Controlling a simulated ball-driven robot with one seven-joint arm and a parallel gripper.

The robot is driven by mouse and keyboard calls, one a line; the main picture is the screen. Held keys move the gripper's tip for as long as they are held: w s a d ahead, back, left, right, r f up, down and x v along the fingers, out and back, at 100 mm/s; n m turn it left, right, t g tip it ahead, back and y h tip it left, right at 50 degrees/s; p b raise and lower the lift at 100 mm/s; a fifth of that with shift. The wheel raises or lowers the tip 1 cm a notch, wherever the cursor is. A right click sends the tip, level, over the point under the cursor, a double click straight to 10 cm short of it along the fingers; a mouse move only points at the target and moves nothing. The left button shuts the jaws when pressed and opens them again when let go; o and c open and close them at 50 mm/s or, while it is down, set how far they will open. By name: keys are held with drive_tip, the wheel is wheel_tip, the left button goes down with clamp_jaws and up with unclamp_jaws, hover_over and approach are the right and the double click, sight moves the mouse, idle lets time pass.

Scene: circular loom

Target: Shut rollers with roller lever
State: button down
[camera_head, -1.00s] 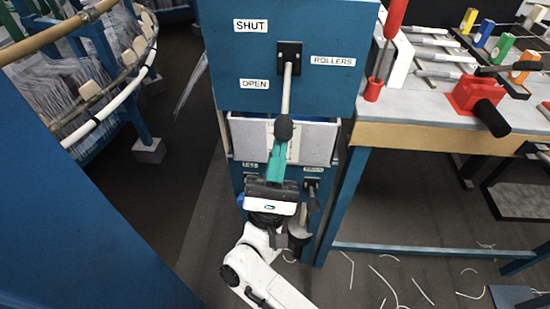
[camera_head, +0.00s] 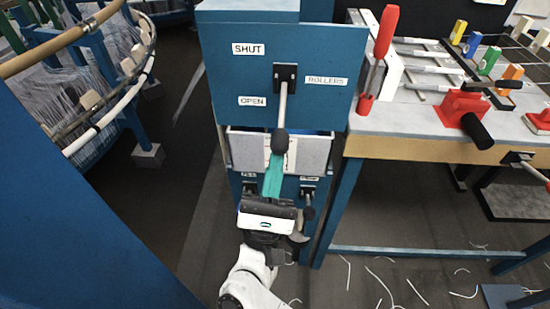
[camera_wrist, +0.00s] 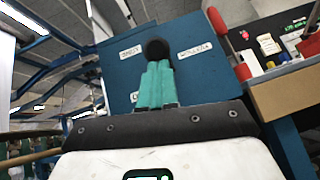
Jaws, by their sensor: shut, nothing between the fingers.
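The roller lever (camera_head: 282,108) is a grey rod with a dark ball knob (camera_head: 280,141), hanging down from a black plate on the blue cabinet (camera_head: 228,88). Labels SHUT (camera_head: 248,49), OPEN (camera_head: 253,101) and ROLLERS (camera_head: 326,81) surround it; the lever points down on the OPEN side. My gripper (camera_head: 275,160) has teal fingers, shut and empty, just below the knob. In the wrist view the knob (camera_wrist: 157,48) shows just beyond the fingertips (camera_wrist: 156,66). I cannot tell whether they touch.
A white tray (camera_head: 313,153) sits in the cabinet behind my fingers. Two smaller levers, one at the right (camera_head: 308,205), are below. A workbench (camera_head: 425,146) with red clamps stands to the right. A round loom frame (camera_head: 100,60) is at the left.

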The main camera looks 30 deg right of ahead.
sight(275, 134)
wheel_tip(275, 134, up, 14)
drive_tip(key=s+n+g+y+p, duration=0.1)
drive_tip(key=y+p, duration=0.5)
drive_tip(key=p, duration=1)
drive_tip(key=shift+s+a+n+g, duration=0.2)
drive_tip(key=shift+a+n+g, duration=0.4)
drive_tip(key=shift+g, duration=0.7)
drive_tip(key=shift+d, duration=0.15)
